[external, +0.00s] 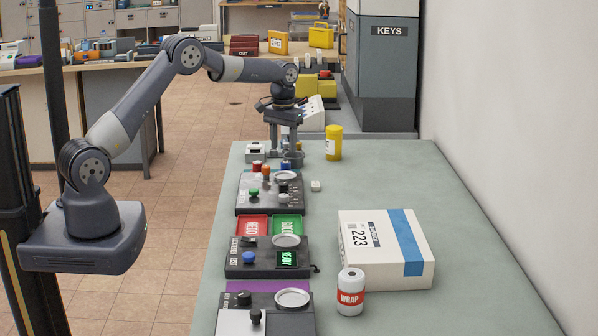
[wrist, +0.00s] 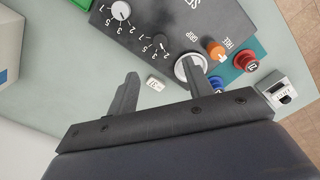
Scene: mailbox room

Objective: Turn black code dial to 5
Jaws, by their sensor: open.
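The dark grey control panel (wrist: 185,22) fills the upper middle of the wrist view and shows in the external view (external: 245,198). A small black dial (wrist: 161,43) sits on it, ringed by white numbers. Its pointer setting is too small to read. A white dial (wrist: 120,10) with its own numbers is to its upper left. My gripper (wrist: 162,70) is open and empty, fingers pointing down. In the wrist view the black dial shows beyond the gap between the fingers, with no visible contact. In the external view my gripper (external: 284,152) hangs over the panel's far end.
A round silver dish (wrist: 188,68) is partly behind one finger. An orange knob (wrist: 215,48), a red button (wrist: 245,61) and a small white tag (wrist: 155,83) are close by. A yellow jar (external: 334,145) stands right of my gripper. A white parcel (external: 385,270) lies nearer the camera.

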